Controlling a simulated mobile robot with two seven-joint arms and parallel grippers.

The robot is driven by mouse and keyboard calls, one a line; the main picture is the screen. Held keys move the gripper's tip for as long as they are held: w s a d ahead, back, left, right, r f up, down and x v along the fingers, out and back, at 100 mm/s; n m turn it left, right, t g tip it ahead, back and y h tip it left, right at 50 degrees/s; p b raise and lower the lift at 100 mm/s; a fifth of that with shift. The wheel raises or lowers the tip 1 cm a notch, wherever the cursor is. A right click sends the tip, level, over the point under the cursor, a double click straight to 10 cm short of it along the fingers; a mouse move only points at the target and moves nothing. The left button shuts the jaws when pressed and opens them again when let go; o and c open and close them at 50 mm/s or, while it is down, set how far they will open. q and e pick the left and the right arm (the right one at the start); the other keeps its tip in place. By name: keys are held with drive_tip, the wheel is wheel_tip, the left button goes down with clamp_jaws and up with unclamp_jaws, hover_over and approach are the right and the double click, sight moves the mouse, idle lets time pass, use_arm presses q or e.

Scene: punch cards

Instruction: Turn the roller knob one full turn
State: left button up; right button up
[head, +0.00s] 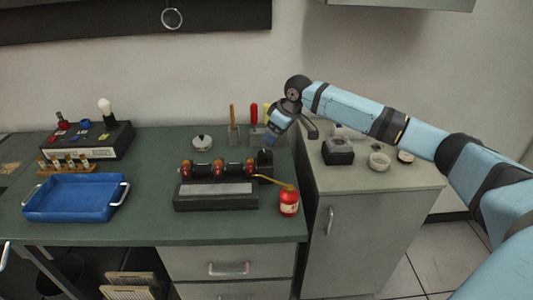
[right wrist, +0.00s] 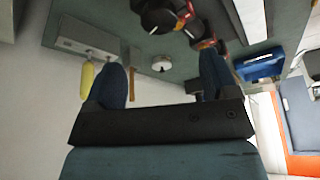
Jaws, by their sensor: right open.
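The roller device (head: 215,193) is a dark block with a pale plate and red-banded rollers, on the green bench. Its black knob (head: 265,160) is at the right end of the rollers. My right gripper (head: 271,141) is just above and behind the knob, pointing down, apart from it as far as I can tell. In the right wrist view its two blue fingers (right wrist: 163,75) are spread with nothing between them. A dark round part, likely the knob (right wrist: 157,15), shows beyond the fingertips near the top edge. My left gripper is not in view.
A red oil can (head: 288,203) with a long spout stands close to the device's right end. Upright tools in a holder (head: 256,135) are behind. A blue tray (head: 75,198) and a black box with a bulb (head: 92,141) are left. A side cabinet (head: 365,185) bears small containers.

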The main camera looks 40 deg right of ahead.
sight(265, 153)
drive_tip(key=x, duration=0.9)
drive_tip(key=shift+f, duration=0.3)
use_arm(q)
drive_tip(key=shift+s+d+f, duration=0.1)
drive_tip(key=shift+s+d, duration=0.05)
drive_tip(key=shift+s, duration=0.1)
use_arm(e)
drive_tip(key=shift+c, duration=0.5)
